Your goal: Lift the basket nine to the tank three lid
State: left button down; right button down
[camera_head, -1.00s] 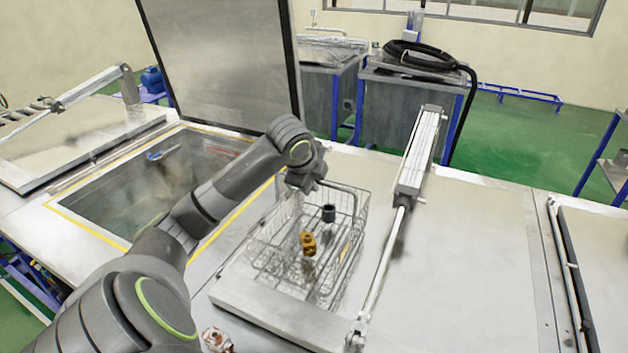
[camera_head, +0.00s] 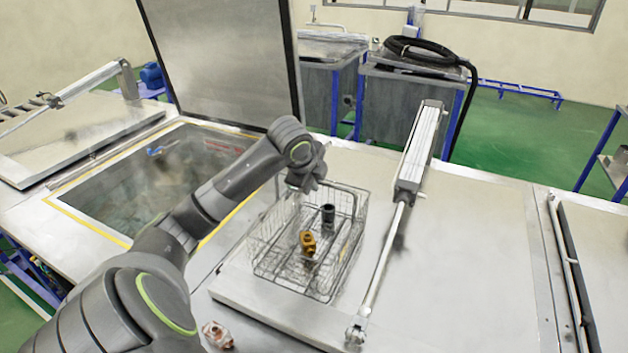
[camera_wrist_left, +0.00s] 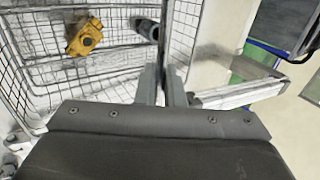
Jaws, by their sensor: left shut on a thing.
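The wire basket (camera_head: 340,262) is at the middle of the head view, over the closed metal lid (camera_head: 262,303) right of the open tank. It holds a yellow-brown fitting (camera_head: 308,243) and a dark cylindrical part (camera_head: 328,213). My left gripper (camera_head: 303,186) is at the basket's far-left upper part. In the left wrist view my left gripper (camera_wrist_left: 165,88) has its fingers closed on the upright rod of the basket's frame, with the mesh (camera_wrist_left: 110,67) beside it. I cannot tell whether the basket touches the lid. My right gripper is out of view.
A pneumatic cylinder (camera_head: 418,150) with its rod crosses the lid right of the basket. The open tank (camera_head: 140,185) lies left, its raised lid (camera_head: 222,65) behind it. A small copper-coloured part (camera_head: 217,334) lies near the front edge. The lid surface right of the cylinder is clear.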

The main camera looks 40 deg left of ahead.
pick_arm(q)
jog(key=shift+w, duration=0.1)
dwell(0.3)
jog(key=c, duration=1.5)
grip_release()
jog(key=shift+d, duration=0.1)
jog(key=shift+o, duration=0.2)
jog(key=shift+s+f, duration=0.2)
jog(key=w+a+r+p+v, duration=0.1)
jog(key=w+p+v, duration=0.1)
jog(key=v, duration=1.2)
jog(key=w+r+p+v, duration=0.2)
jog(key=w+v, duration=0.1)
jog(key=v, duration=1.1)
jog(key=shift+a+p, duration=0.35)
jog(key=shift+a, duration=0.05)
